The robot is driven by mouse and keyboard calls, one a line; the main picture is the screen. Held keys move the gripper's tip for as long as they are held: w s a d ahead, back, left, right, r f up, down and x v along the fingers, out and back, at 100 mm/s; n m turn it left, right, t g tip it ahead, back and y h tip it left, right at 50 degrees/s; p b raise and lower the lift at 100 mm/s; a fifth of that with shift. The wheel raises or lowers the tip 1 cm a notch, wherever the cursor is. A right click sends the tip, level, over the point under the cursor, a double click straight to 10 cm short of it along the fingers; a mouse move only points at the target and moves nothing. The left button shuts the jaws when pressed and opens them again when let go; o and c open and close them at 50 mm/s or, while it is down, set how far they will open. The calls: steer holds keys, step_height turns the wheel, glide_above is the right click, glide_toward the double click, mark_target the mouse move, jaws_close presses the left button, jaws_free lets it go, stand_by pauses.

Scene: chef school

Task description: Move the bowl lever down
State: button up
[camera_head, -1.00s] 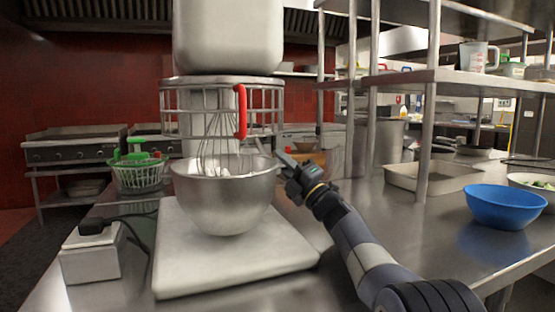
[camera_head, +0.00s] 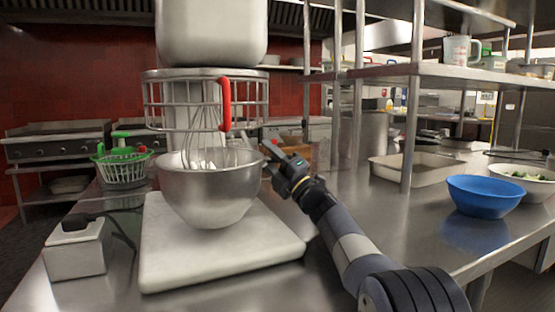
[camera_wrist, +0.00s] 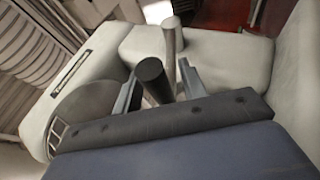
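The stand mixer (camera_head: 212,35) is white, with a wire guard and a red handle (camera_head: 225,104) on the guard. Its steel bowl (camera_head: 210,193) sits below the whisk, above the white base. My gripper (camera_head: 274,150) is at the right side of the mixer, beside the bowl's rim. In the wrist view, a dark cylindrical knob (camera_wrist: 153,75), which looks like the lever's end, lies between my two fingers (camera_wrist: 160,88). The fingers are apart, with a visible gap on the right side of the knob. A metal post (camera_wrist: 172,48) stands just behind it.
A grey box (camera_head: 76,255) with a cable stands left of the mixer, and a green basket (camera_head: 122,168) behind it. A blue bowl (camera_head: 484,197) and a steel tray (camera_head: 428,172) are to the right. Shelf posts (camera_head: 410,125) rise behind my arm. The counter's front right is clear.

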steer(key=shift+s+d+f, duration=0.3)
steer(key=shift+d+f, duration=0.05)
steer(key=shift+d, duration=0.15)
steer(key=s+d, duration=0.7)
steer(key=d, duration=0.2)
steer(key=shift+s+d+p, duration=0.15)
steer(key=shift+d+p, duration=0.05)
steer(key=shift+p, duration=0.2)
